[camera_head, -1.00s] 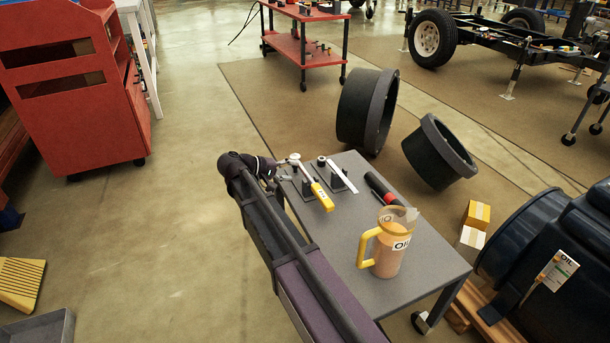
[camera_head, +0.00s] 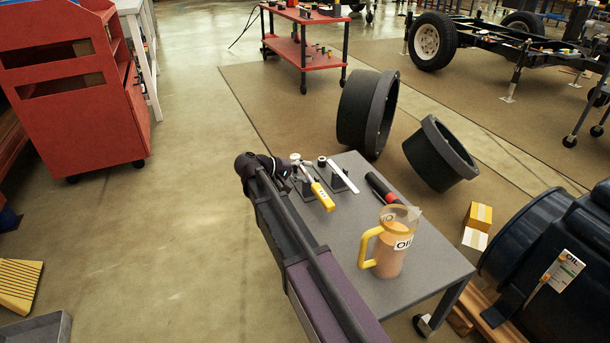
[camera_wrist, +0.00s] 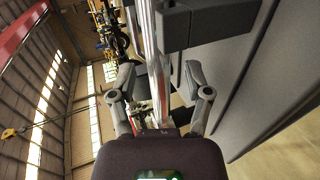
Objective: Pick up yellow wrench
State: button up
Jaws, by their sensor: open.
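The yellow wrench (camera_head: 322,196) rests on a dark stand at the near-left edge of the grey cart. Its yellow handle points toward the front, and its silver head is at the back left. My gripper (camera_head: 286,170) is right beside the silver head on its left, partly hidden by my own arm. In the wrist view my gripper (camera_wrist: 160,78) has its two fingers spread apart. A silver shaft (camera_wrist: 148,45), which looks like the wrench's, runs between or just beyond them. I cannot tell whether the fingers touch it.
On the cart (camera_head: 347,238) are a second silver tool (camera_head: 343,175) on a stand, a black-and-red cylinder (camera_head: 382,188) and an oil jug (camera_head: 388,245) with a yellow handle. A dark block (camera_wrist: 205,25) is close to the right finger. Open floor lies left of the cart.

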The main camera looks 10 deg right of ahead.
grip_shut()
jog(key=shift+r, duration=0.15)
dwell(0.4)
notch_tip(320, 180, up, 10)
jog(key=p, duration=1)
dwell(0.7)
